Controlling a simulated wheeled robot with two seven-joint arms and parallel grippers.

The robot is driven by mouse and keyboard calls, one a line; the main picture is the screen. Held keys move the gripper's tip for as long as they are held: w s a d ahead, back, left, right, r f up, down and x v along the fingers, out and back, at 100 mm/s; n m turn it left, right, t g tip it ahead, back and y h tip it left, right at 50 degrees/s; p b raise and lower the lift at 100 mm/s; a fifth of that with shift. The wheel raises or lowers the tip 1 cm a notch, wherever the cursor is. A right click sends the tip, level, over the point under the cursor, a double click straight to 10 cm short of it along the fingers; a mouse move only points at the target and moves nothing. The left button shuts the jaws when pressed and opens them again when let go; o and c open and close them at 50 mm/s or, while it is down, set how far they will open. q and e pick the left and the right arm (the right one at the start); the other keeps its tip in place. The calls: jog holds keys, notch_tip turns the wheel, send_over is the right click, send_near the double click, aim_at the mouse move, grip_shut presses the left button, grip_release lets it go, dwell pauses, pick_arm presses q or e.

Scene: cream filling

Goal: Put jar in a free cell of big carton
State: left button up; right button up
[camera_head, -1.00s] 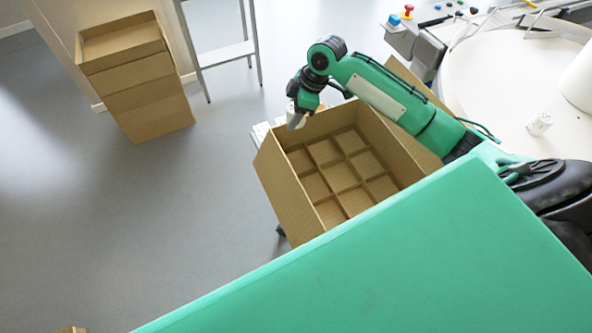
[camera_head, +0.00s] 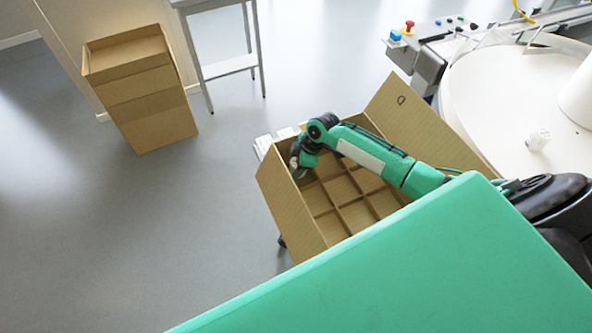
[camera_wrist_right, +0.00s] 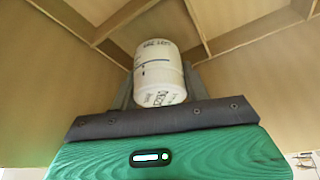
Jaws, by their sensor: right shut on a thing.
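The big carton (camera_head: 283,207) stands open in the middle of the head view, with cardboard dividers (camera_head: 338,206) forming a grid of cells. The cells I can see hold nothing; some are hidden under my right arm. My right gripper (camera_head: 297,166) is inside the carton at its far left corner. In the right wrist view the gripper (camera_wrist_right: 158,98) is shut on a white jar (camera_wrist_right: 158,70) with dark print. The jar's far end is close to the dividers and a carton corner; I cannot tell whether it is inside a cell. My left gripper is not in view.
A raised carton flap (camera_head: 425,125) stands on the right side. Stacked cardboard boxes (camera_head: 140,95) and a metal stand (camera_head: 228,66) are at the back left.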

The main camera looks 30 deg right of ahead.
notch_tip(320, 180, down, 3)
jog(key=shift+f, duration=0.1)
jog(key=shift+f, duration=0.15)
jog(key=o, duration=0.8)
